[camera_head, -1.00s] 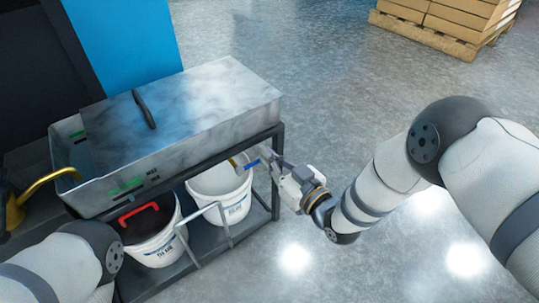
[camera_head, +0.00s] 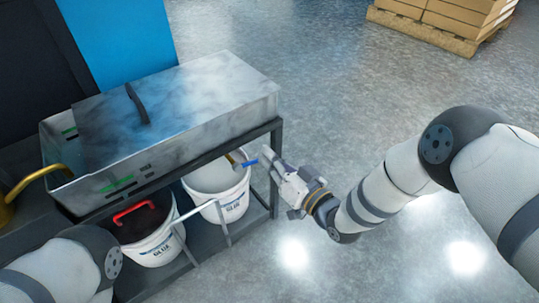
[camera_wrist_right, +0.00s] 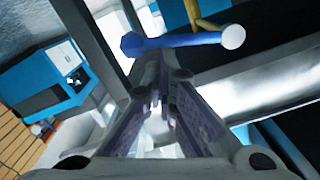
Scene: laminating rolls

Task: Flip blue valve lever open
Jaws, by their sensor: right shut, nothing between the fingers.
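The blue valve lever (camera_head: 250,163) sits at the end of a yellow pipe under the metal tank, above the white glue bucket. In the right wrist view the blue lever (camera_wrist_right: 180,41) lies roughly level across the top, just beyond my fingers, with a white round tip at its right end. My right gripper (camera_head: 266,152) is shut and empty, close to the right of the lever. In the right wrist view my right gripper (camera_wrist_right: 160,68) points towards the lever; I cannot tell if it touches.
The metal tank (camera_head: 195,115) stands on a dark frame (camera_head: 276,165) whose post is close to my right gripper. The white glue bucket (camera_head: 235,205) and a bucket with a red handle (camera_head: 150,245) stand below. A pallet of boxes (camera_head: 440,25) is far back; the floor between is clear.

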